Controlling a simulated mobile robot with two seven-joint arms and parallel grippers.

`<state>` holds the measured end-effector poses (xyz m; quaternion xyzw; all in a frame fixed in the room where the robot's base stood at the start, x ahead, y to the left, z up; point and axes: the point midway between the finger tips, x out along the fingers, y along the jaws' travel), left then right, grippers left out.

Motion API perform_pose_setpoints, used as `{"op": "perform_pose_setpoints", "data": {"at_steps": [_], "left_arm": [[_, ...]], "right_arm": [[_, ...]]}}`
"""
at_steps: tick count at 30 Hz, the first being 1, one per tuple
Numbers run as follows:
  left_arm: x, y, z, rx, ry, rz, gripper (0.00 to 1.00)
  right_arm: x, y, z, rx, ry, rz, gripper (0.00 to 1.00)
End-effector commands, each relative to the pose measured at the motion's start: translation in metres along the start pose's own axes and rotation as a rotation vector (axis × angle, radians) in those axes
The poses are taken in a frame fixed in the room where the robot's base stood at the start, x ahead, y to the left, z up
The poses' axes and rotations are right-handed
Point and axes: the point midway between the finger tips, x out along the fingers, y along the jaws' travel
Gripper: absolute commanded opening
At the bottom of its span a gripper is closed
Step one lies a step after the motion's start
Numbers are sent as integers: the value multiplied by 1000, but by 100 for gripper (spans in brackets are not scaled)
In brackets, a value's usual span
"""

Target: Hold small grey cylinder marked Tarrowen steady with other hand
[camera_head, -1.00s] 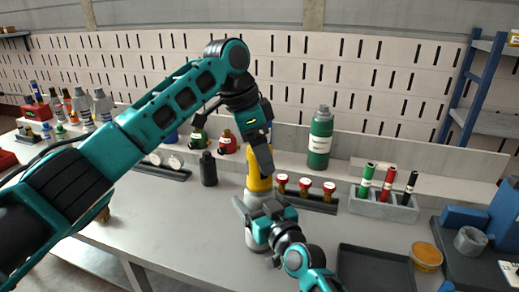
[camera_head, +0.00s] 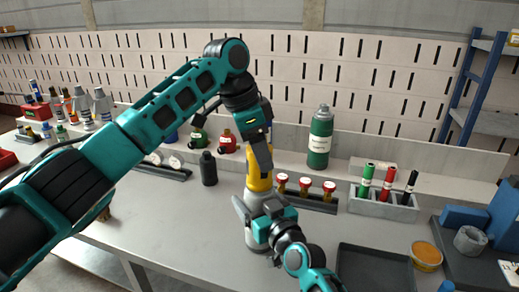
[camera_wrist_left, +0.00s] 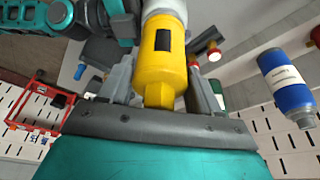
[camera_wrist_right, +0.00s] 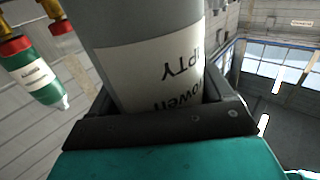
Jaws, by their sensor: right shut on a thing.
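The small grey cylinder (camera_head: 257,202) with a yellow top (camera_head: 260,183) stands upright on the bench in the head view. In the right wrist view the cylinder (camera_wrist_right: 150,50) fills the middle, and its label shows part of the name, ending "owen", and "PTY". My right gripper (camera_head: 257,217) is shut on the grey body. My left gripper (camera_head: 257,165) is above it, its fingers on either side of the yellow top, which also shows in the left wrist view (camera_wrist_left: 162,55). A narrow gap shows beside the left finger there, so it looks open around the top.
A dark bottle (camera_head: 208,170) stands left of the cylinder. Red-topped fittings (camera_head: 306,184) in a rack are close on the right. A green bottle (camera_head: 320,140) is behind, a marker holder (camera_head: 383,208) further right. An empty dark tray (camera_head: 345,262) lies at the front right.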

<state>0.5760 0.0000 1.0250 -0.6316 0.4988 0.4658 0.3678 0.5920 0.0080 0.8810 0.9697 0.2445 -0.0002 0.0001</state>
Motion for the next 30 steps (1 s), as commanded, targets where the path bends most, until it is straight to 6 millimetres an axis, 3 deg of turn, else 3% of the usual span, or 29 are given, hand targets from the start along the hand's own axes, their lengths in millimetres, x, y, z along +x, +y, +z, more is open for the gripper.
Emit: {"op": "perform_pose_setpoints", "data": {"at_steps": [4, 13, 22, 30], "left_arm": [[0, 0, 0, 0, 0, 0, 78], [-2, 0, 0, 0, 0, -1, 78], [-22, 0, -7, 0, 1, -1, 78], [-24, 0, -7, 0, 0, 1, 78]], "right_arm": [[0, 0, 1, 0, -2, 0, 44], [0, 0, 1, 0, -2, 0, 44], [0, 0, 1, 0, -2, 0, 44], [0, 0, 1, 0, -2, 0, 44]]}}
